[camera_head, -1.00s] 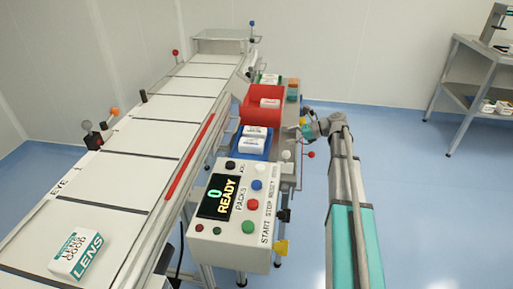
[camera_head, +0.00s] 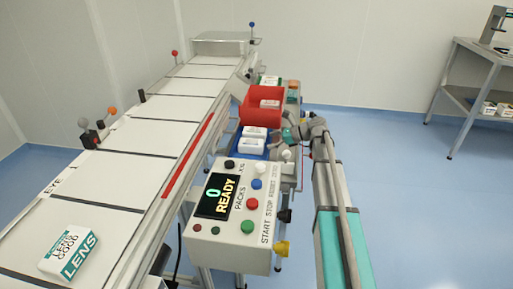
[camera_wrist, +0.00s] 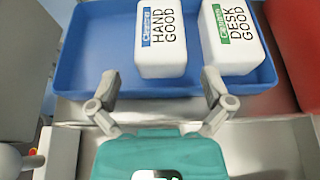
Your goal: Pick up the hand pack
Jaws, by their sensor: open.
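The hand pack (camera_wrist: 161,38) is a white box with a blue label reading HAND GOOD. It stands in the blue tray (camera_wrist: 100,55), and in the head view it is the nearer white pack (camera_head: 250,147). A similar white desk pack (camera_wrist: 235,36) with a green label stands to its right in the wrist view. My gripper (camera_wrist: 161,88) is open and empty. Its fingers are spread at the tray's near edge, short of the hand pack and roughly in line with it. In the head view my gripper is partly hidden beside the blue tray.
A red bin (camera_head: 262,112) holding a white pack stands directly beyond the blue tray. The conveyor (camera_head: 125,165) runs along the left, with a LENS box (camera_head: 70,254) on it. A control panel (camera_head: 235,215) reading READY stands in front of the tray. Open floor lies to the right.

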